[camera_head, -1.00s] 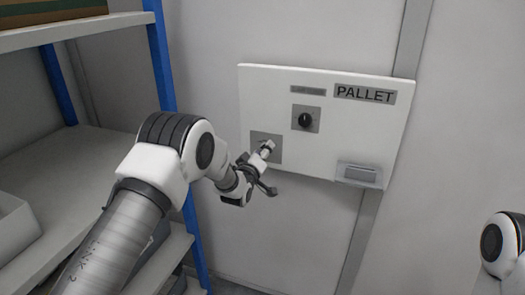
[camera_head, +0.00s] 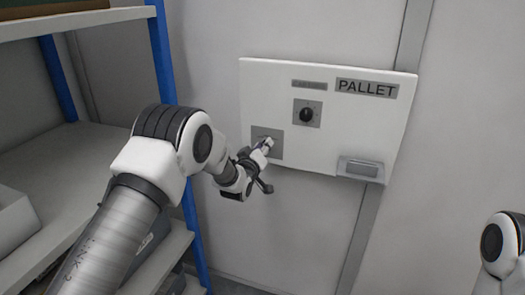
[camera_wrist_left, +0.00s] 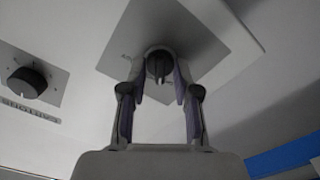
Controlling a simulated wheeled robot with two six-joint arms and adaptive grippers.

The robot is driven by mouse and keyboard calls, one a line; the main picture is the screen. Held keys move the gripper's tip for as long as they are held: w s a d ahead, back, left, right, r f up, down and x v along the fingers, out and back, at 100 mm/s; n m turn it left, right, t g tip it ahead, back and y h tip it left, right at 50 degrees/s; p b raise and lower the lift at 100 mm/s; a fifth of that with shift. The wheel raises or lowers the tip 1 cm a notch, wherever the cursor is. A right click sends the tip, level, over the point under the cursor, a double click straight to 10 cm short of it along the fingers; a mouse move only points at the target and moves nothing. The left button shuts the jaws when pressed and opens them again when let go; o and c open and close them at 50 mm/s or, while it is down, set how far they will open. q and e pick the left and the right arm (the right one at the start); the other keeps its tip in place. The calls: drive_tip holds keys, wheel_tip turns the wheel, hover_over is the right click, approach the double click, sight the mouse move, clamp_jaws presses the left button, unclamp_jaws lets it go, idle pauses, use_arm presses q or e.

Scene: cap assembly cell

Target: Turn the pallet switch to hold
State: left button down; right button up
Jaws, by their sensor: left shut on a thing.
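A white control panel (camera_head: 345,130) on the wall has a large PALLET label (camera_head: 366,89). Its upper black rotary knob (camera_head: 306,114) sits on a grey square plate, and it also shows at the left of the left wrist view (camera_wrist_left: 28,82). A second grey plate (camera_head: 260,134) lies lower left, and its knob is mostly hidden by my gripper in the head view. In the left wrist view this dark knob (camera_wrist_left: 159,62) is between my fingers. My left gripper (camera_head: 267,145) is shut on it. My right gripper is out of view.
A grey box-like fitting (camera_head: 360,169) is at the panel's lower right. A blue-posted shelf rack (camera_head: 163,55) stands close on the left, beside my left arm. The wall right of the panel is clear. Part of my right arm (camera_head: 503,245) shows at the right edge.

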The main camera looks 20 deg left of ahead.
use_arm(q)
drive_tip(key=shift+d+m+b, duration=0.15)
drive_tip(key=shift+m+b, duration=2)
drive_tip(key=shift+m, duration=1.15)
drive_tip(key=shift+r, duration=0.1)
drive_tip(key=c, duration=1)
unclamp_jaws()
drive_tip(key=shift+o, duration=0.7)
drive_tip(key=shift+w, duration=0.1)
